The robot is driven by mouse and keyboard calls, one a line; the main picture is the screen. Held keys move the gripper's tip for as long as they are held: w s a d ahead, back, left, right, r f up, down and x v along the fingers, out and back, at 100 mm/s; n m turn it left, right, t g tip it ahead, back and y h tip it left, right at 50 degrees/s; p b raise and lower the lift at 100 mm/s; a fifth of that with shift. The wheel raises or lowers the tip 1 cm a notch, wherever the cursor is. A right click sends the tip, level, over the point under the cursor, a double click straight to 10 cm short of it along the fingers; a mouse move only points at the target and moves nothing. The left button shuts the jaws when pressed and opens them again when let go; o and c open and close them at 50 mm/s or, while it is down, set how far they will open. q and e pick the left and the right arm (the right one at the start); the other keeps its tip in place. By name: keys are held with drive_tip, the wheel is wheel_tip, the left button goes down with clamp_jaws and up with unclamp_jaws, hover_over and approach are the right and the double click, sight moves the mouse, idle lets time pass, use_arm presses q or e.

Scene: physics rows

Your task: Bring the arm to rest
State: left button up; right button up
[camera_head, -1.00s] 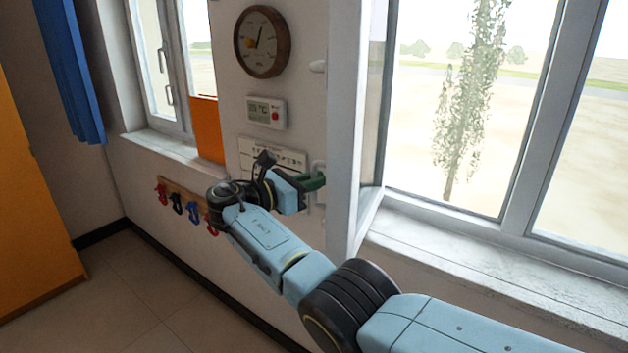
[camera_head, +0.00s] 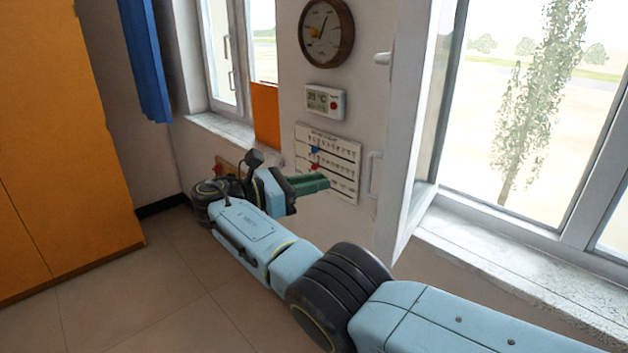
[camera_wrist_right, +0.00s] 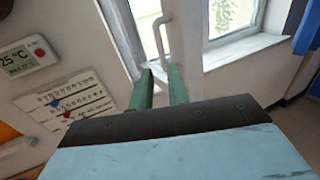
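My right arm comes in from the lower right in the head view. Its right gripper (camera_head: 320,184), with green fingers, is in front of the wall, to the left of the open window sash (camera_head: 405,130). A white handle (camera_head: 374,175) stands beyond the fingertips, apart from them in the head view. In the right wrist view, the two green fingers (camera_wrist_right: 162,88) are parted with nothing between them. The handle (camera_wrist_right: 162,38) shows beyond them. My left gripper is in neither current view.
An orange cabinet (camera_head: 60,150) stands at the left. The tiled floor (camera_head: 140,290) between cabinet and arm is clear.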

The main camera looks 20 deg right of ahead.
idle(0.4)
drive_tip(key=s+d+f+t+y+b, duration=0.1)
drive_tip(key=s+f+y, duration=0.15)
drive_tip(key=f, duration=1.05)
drive_tip(key=s+d+f+y+b, duration=0.1)
drive_tip(key=s+d+f+y, duration=0.15)
drive_tip(key=f, duration=1.15)
drive_tip(key=s+f+t+y, duration=0.1)
drive_tip(key=s+f+y, duration=0.15)
drive_tip(key=f, duration=1.05)
drive_tip(key=s+f+m+g+y+b, duration=0.3)
drive_tip(key=s+f+m+y, duration=0.45)
drive_tip(key=s+f, duration=1.95)
use_arm(q)
wheel_tip(320, 180, down, 6)
drive_tip(key=b, duration=0.1)
drive_tip(key=shift+f, duration=0.15)
use_arm(e)
drive_tip(key=s+d+f+m+y, duration=0.1)
drive_tip(key=s+f+m, duration=0.2)
drive_tip(key=s, duration=0.7)
drive_tip(key=s+d+f+m+y, duration=0.1)
drive_tip(key=s+f+m+y, duration=0.1)
drive_tip(key=s+m, duration=0.4)
drive_tip(key=s+f, duration=0.1)
drive_tip(key=s, duration=0.4)
drive_tip(key=shift+s+d+f, duration=0.3)
drive_tip(key=shift+d+f, duration=0.05)
drive_tip(key=shift+f, duration=0.05)
